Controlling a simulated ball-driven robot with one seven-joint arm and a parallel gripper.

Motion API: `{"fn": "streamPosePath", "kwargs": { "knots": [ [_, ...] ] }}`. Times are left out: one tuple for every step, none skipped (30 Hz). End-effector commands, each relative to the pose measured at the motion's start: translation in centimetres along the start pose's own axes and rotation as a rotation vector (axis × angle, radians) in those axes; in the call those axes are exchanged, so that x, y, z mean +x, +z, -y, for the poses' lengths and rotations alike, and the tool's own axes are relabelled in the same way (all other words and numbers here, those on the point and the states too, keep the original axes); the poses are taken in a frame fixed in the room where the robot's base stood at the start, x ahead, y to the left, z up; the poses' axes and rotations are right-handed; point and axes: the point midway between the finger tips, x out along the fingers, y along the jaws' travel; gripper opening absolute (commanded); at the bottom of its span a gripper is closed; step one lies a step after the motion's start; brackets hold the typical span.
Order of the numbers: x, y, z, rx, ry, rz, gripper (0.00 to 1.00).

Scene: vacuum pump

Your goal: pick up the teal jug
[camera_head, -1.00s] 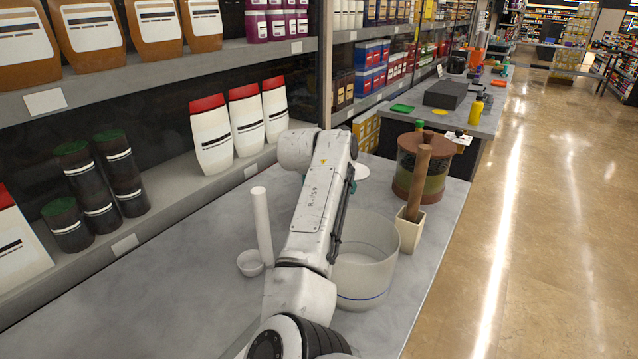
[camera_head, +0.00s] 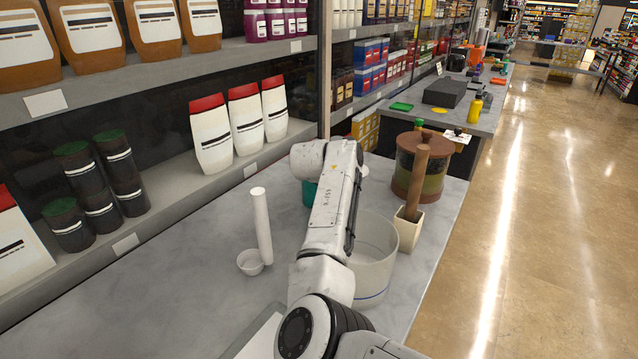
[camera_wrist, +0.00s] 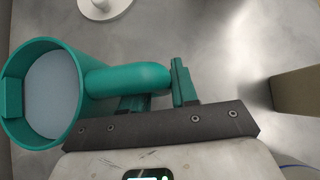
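The teal jug (camera_wrist: 68,92) is upright at the left of the wrist view, seen from above, with a pale grey-blue inside. Its rounded handle (camera_wrist: 128,79) points right, toward my gripper (camera_wrist: 158,96). One finger is just right of the handle's end, and the other is partly hidden under the handle. The handle lies between the fingers, but I cannot tell whether they press on it. In the head view, a part of the teal jug (camera_head: 309,194) shows left of my arm, which hides the rest and my gripper.
Shelves line the left. The counter's left front is clear.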

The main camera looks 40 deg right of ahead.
Motion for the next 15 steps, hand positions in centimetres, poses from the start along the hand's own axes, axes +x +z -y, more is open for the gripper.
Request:
{"fn": "streamPosePath", "kwargs": {
  "knots": [
    [-0.01, 0.01, 0.0, 0.0, 0.0, 0.0, 0.23],
    [-0.01, 0.01, 0.0, 0.0, 0.0, 0.0, 0.2],
    [-0.01, 0.01, 0.0, 0.0, 0.0, 0.0, 0.16],
    [-0.01, 0.01, 0.01, 0.0, 0.0, 0.0, 0.13],
    [-0.01, 0.02, 0.01, 0.0, 0.0, 0.0, 0.1],
    [-0.01, 0.02, 0.01, 0.0, 0.0, 0.0, 0.06],
    [-0.02, 0.02, 0.01, 0.0, 0.0, 0.0, 0.03],
    [-0.02, 0.02, 0.0, 0.0, 0.0, 0.0, 0.01],
    [-0.02, 0.02, 0.01, 0.0, 0.0, 0.0, 0.0],
    [-0.02, 0.02, 0.0, 0.0, 0.0, 0.0, 0.0],
    [-0.02, 0.02, 0.0, 0.0, 0.0, 0.0, 0.0],
    [-0.02, 0.03, 0.01, 0.0, 0.0, 0.0, 0.0],
    [-0.02, 0.03, 0.01, 0.0, 0.0, 0.0, 0.0],
    [-0.02, 0.03, 0.01, 0.0, 0.0, 0.0, 0.0],
    [-0.02, 0.03, 0.01, 0.0, 0.0, 0.0, 0.0]
  ]
}}
